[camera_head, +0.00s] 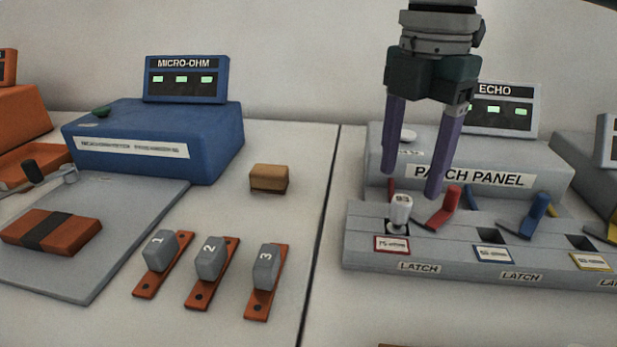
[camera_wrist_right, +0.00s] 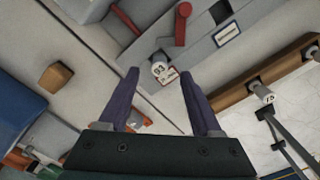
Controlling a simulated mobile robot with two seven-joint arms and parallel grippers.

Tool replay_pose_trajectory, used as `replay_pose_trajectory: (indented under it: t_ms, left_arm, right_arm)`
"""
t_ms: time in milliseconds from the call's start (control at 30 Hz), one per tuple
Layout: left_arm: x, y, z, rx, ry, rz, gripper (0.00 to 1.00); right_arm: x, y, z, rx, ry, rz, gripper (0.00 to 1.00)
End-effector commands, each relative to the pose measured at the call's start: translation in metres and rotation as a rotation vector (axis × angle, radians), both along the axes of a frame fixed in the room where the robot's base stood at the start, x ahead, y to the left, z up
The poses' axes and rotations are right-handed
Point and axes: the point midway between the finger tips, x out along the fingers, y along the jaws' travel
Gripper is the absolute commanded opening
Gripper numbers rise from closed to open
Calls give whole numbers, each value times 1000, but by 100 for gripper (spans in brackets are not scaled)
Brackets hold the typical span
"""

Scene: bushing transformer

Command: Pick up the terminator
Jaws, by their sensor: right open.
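A small white cylindrical terminator (camera_head: 401,210) with a dark number on it stands upright in the first socket of the grey latch strip (camera_head: 372,252), beside a red lever (camera_head: 443,208). In the right wrist view the terminator (camera_wrist_right: 159,70) shows near the fingertips, between their lines. My right gripper (camera_head: 412,184) is open, its two purple fingers pointing down just above and behind the terminator in the head view. Nothing is between the fingers. In the right wrist view a similar white cylinder (camera_wrist_right: 263,93) sits on a brown rack (camera_wrist_right: 235,92). My left gripper is not in view.
The grey patch panel (camera_head: 540,165) stands behind the strip, with the echo display (camera_head: 510,122) behind it. A blue lever (camera_head: 536,212) is farther right. A brown block (camera_head: 269,178), numbered grey pieces (camera_head: 211,258) and a blue micro-ohm unit (camera_head: 215,140) are left.

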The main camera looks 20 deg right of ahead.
Motion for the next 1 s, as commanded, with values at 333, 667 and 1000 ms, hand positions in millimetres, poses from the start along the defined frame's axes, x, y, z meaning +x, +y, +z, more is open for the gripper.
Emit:
replay_pose_trajectory:
  t_ms: [333, 667, 1000]
  left_arm:
    - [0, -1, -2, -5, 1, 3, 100]
    - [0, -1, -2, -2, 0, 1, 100]
    - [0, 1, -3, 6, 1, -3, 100]
  right_arm:
    - [-2, 2, -48, -1, 2, 0, 66]
    - [-2, 2, -52, -1, 0, 1, 59]
    - [-2, 2, -51, -1, 0, 1, 21]
